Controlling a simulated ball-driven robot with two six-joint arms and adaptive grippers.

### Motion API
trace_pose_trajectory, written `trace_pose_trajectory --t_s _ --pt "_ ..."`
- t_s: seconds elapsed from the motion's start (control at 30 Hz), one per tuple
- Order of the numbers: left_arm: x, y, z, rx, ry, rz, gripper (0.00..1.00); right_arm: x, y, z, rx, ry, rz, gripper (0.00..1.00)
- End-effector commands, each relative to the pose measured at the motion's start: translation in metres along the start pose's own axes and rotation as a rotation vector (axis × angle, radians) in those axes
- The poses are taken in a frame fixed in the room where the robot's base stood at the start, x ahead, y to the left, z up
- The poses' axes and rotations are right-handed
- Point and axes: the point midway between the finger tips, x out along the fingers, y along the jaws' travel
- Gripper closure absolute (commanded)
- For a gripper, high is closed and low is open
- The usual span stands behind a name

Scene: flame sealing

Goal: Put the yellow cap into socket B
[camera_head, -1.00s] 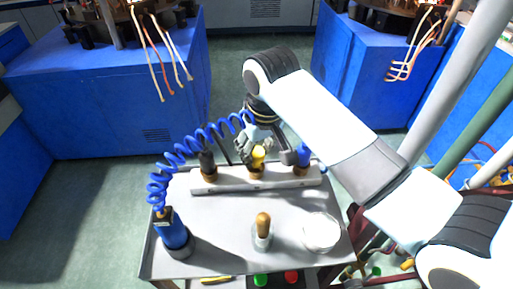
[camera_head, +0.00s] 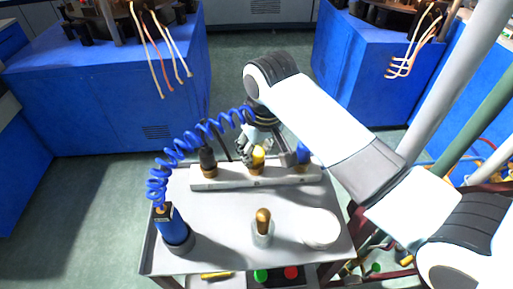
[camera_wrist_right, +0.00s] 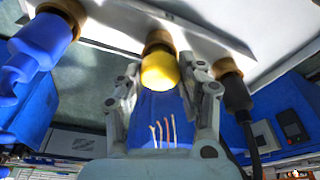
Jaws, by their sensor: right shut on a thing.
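The yellow cap (camera_head: 258,154) is at the middle fitting of the white rail (camera_head: 226,183) on the grey trolley. In the right wrist view, the yellow cap (camera_wrist_right: 159,72) sits against a brown collar (camera_wrist_right: 158,40). My right gripper (camera_head: 262,146) is around the cap from above. In the right wrist view its two fingers (camera_wrist_right: 158,85) are on either side of the cap and shut on it. My left gripper is not in view.
A black plug (camera_head: 207,158) stands left of the cap, a blue plug (camera_head: 302,154) right of it. A blue canister (camera_head: 172,231) with a coiled blue hose (camera_head: 180,150), a cork-topped bottle (camera_head: 263,229) and a white dish (camera_head: 320,227) stand in front. Trolley top between them is clear.

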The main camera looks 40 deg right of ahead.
Motion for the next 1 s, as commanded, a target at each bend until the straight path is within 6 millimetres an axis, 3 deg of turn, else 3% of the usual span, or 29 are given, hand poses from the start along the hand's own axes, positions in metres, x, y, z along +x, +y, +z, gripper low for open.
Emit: trace_pose_trajectory --t_s 0.77,0.8,1.0 --pt "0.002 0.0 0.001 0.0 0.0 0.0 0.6 0.012 0.0 0.003 0.0 0.0 0.0 0.8" --pt "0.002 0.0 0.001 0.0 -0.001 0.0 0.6 0.011 0.0 0.003 0.0 0.0 0.0 0.58" --pt "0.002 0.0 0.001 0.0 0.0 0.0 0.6 0.011 0.0 0.003 0.0 0.0 0.0 0.34"
